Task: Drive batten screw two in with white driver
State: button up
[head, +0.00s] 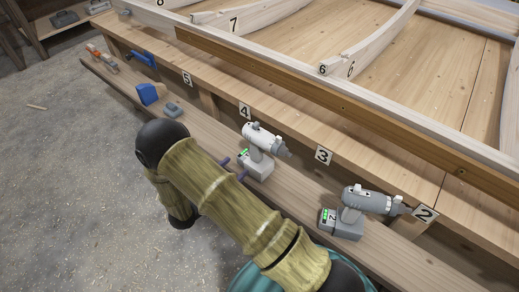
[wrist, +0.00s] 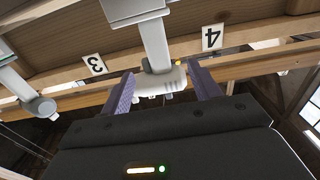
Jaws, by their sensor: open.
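The white driver (head: 262,138) stands upright on its battery base on the front ledge, below tag 4, with its nose pointing right. In the wrist view the white driver (wrist: 155,45) appears upside down, its handle between and beyond my two purple fingers. My gripper (head: 235,168) is open and just left of the driver's handle and base, with a gap around the handle. The brown batten (head: 300,88) runs diagonally along the frame above the bench. Small dark marks show on it, too small to tell as screws.
A grey driver (head: 362,200) stands on the ledge (head: 305,205) to the right, near tag 2. A blue item (head: 148,94), a small grey item (head: 173,109) and a blue clamp-like tool (head: 141,58) lie to the left. The floor (head: 60,150) at left is mostly clear.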

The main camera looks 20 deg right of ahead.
aim_at(252, 152)
jog(key=b+x, duration=0.1)
jog(key=x, duration=0.7)
jog(key=x, duration=0.1)
jog(key=b+x, duration=0.1)
jog(key=x, duration=0.3)
jog(key=shift+s+d+f, duration=0.15)
jog(key=shift+d+f, duration=0.1)
jog(key=shift+f, duration=0.15)
jog(key=shift+r, duration=0.1)
grip_shut()
